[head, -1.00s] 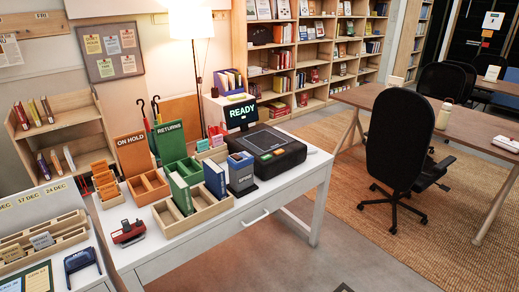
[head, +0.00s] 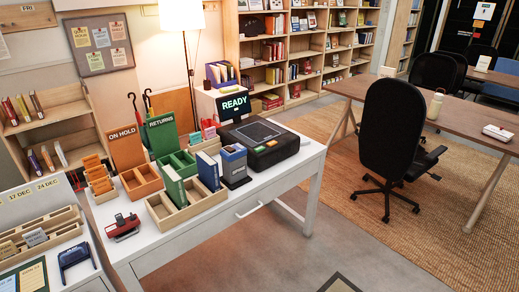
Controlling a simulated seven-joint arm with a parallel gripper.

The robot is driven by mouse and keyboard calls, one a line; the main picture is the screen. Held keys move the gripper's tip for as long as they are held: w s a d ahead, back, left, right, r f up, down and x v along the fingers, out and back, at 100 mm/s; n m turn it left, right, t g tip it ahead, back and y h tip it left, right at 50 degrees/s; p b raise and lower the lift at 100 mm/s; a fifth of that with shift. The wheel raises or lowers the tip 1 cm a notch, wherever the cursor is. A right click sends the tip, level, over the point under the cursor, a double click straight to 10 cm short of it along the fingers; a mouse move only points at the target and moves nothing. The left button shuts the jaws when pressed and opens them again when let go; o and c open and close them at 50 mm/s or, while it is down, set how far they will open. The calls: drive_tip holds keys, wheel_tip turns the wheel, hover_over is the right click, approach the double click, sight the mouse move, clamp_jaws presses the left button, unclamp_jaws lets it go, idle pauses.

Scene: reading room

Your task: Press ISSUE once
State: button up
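A black desk device (head: 240,133) with a dark flat top sits on the white desk, right of the middle. A small orange button (head: 271,144) shows near its front right edge. Its label is too small to read, so I cannot tell whether it is ISSUE. A small screen (head: 235,104) behind the device reads READY in pale letters on dark green. My gripper is not in view.
Left of the device stand a grey-and-blue box (head: 234,165), a wooden tray (head: 190,209) with upright books, and the ON HOLD (head: 124,147) and RETURNS (head: 161,134) holders. A red stamp-like object (head: 123,227) lies front left. A black chair (head: 391,135) stands right.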

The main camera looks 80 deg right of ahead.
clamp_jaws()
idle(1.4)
